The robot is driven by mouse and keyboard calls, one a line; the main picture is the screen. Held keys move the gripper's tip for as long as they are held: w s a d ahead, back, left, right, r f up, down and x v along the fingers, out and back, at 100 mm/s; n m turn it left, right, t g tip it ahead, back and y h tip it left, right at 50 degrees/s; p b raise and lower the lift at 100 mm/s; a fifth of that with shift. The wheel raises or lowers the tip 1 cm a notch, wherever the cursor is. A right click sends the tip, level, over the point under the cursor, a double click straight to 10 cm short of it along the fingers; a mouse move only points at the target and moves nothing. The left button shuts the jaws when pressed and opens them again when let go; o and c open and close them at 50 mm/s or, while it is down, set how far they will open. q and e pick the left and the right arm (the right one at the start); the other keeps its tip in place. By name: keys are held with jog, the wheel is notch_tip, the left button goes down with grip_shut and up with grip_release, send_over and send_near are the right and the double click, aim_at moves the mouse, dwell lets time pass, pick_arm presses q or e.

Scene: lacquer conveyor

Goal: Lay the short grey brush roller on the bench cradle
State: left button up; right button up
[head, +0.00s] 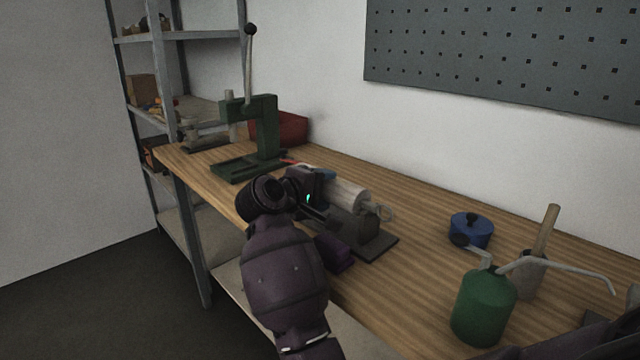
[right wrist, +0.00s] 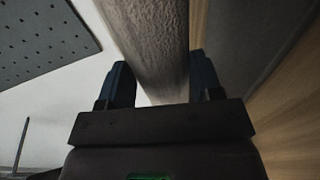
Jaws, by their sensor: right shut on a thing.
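My left gripper is not in view.
A green press (head: 264,135) and a red bin (head: 293,128) stand further back on the wooden bench (head: 420,222).

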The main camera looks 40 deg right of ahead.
jog(key=shift+f, duration=0.35)
jog(key=shift+r, duration=0.1)
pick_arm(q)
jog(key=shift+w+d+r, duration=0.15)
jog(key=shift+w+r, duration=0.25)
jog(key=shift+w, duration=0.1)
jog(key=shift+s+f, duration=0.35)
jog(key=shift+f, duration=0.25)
pick_arm(e)
jog(key=shift+a, duration=0.1)
jog(key=o, duration=1.2)
jog(key=shift+c, duration=0.2)
jog(key=shift+a, duration=0.1)
